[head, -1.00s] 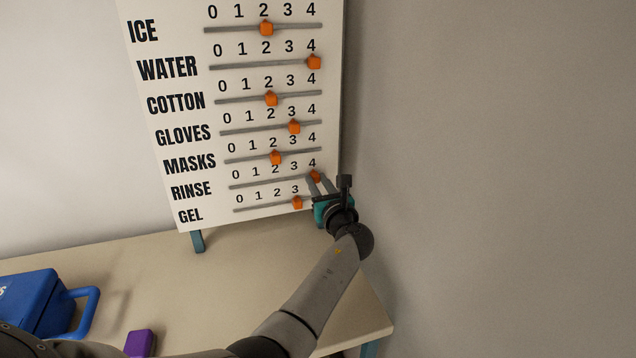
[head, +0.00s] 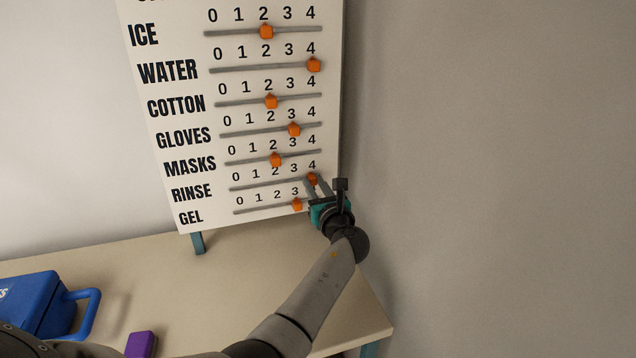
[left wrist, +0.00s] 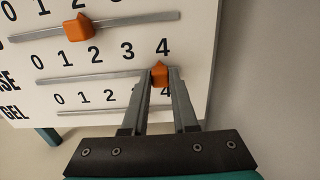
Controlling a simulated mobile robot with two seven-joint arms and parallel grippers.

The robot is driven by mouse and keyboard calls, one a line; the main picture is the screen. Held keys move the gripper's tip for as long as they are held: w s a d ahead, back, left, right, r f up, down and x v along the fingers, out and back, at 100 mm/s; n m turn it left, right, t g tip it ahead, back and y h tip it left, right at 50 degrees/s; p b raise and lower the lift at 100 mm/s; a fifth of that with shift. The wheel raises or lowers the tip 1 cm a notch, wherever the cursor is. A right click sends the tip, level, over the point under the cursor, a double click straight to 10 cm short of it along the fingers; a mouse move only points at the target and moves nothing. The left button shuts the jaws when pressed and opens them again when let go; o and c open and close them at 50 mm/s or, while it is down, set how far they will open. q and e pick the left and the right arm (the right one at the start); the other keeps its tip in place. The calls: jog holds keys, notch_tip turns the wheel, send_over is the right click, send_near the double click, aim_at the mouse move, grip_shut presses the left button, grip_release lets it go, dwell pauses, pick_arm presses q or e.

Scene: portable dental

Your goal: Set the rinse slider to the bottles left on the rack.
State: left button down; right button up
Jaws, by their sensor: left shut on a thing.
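The white slider board (head: 190,120) stands on the table, with the rinse row second from the bottom. The orange rinse knob (head: 312,179) sits at about the 4, near the right end of its track. My left gripper (head: 314,184) is shut on this knob. In the left wrist view, the two fingers close on the rinse knob (left wrist: 160,74), just below the printed 4. The bottles and their rack are not in view. My right gripper is not in view.
The gel knob (head: 297,204) sits close below and left of my gripper, near 3. The masks knob (head: 276,160) is above, near 2. A blue case (head: 38,303) and a purple block (head: 140,344) are on the table (head: 240,270). A bare wall is to the right.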

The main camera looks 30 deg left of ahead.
aim_at(295, 179)
pick_arm(q)
jog(key=s+a+p, duration=0.2)
jog(key=shift+s+r, duration=0.1)
jog(key=shift+s, duration=0.2)
jog(key=shift+s+a, duration=0.2)
jog(key=shift+a, duration=0.05)
jog(key=c, duration=0.7)
grip_release()
jog(key=shift+d, duration=0.1)
jog(key=p+v, duration=0.2)
jog(key=v, duration=1.3)
jog(key=shift+d+p, duration=0.1)
jog(key=shift+p, duration=0.3)
